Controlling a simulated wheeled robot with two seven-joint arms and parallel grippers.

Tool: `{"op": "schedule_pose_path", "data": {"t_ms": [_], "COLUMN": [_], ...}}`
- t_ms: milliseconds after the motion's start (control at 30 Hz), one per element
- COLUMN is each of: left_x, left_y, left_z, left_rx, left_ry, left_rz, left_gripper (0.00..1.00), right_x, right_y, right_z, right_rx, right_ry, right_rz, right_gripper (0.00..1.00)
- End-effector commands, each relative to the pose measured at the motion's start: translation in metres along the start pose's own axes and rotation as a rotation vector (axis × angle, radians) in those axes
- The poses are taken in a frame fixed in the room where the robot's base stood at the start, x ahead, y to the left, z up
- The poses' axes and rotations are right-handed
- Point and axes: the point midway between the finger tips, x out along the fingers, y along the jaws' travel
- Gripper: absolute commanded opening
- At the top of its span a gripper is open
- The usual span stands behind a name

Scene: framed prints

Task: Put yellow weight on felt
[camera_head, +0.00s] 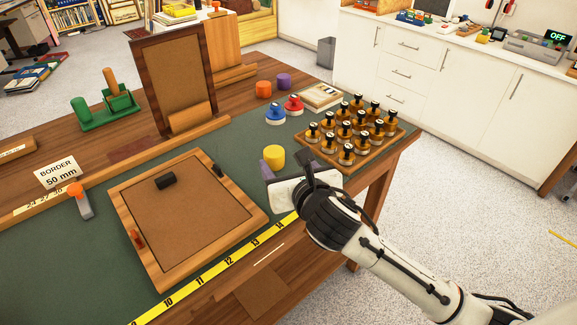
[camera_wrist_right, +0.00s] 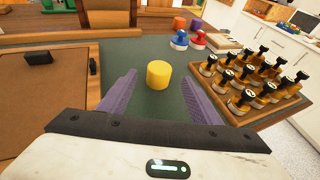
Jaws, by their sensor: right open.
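The yellow weight (camera_head: 273,157) is a short upright cylinder on the dark green, felt-like table covering (camera_head: 240,147). In the right wrist view the yellow weight (camera_wrist_right: 158,74) stands between the two purple fingertips, with a gap on each side. My right gripper (camera_head: 285,164) is open and low over the green covering, its fingers pointing toward the weight. I see no hold on the weight. The right hand hides part of the covering near the table's front edge. My left gripper is not in view.
A wooden tray of several bottle-like pieces (camera_head: 393,139) stands to the right. Blue (camera_head: 275,114) and red (camera_head: 293,105) knobbed pieces, and orange (camera_head: 263,88) and purple (camera_head: 284,80) cylinders, are behind. A framed panel (camera_head: 240,212) lies left, beside a yellow ruler (camera_head: 220,262).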

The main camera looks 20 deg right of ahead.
Motion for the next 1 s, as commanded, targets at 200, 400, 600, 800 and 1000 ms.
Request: {"op": "schedule_pose_path", "data": {"t_ms": [200,400,600,800,1000], "left_x": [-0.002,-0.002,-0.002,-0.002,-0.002], "left_y": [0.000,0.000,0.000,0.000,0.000], "left_z": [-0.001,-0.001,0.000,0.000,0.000], "left_rx": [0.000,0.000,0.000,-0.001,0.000], "left_ry": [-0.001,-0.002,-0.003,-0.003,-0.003], "left_rz": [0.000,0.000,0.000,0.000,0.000], "left_gripper": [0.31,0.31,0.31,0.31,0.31], "right_x": [-0.027,-0.031,-0.031,-0.031,-0.030], "right_y": [0.000,0.000,0.000,0.000,0.000], "right_z": [0.000,0.000,0.000,0.000,0.000], "right_rx": [0.000,0.000,0.000,0.001,0.001], "right_ry": [0.001,0.000,0.000,0.000,0.000], "right_rz": [0.001,0.000,0.000,0.000,0.000], "right_gripper": [0.58,0.58,0.58,0.58,0.58]}}
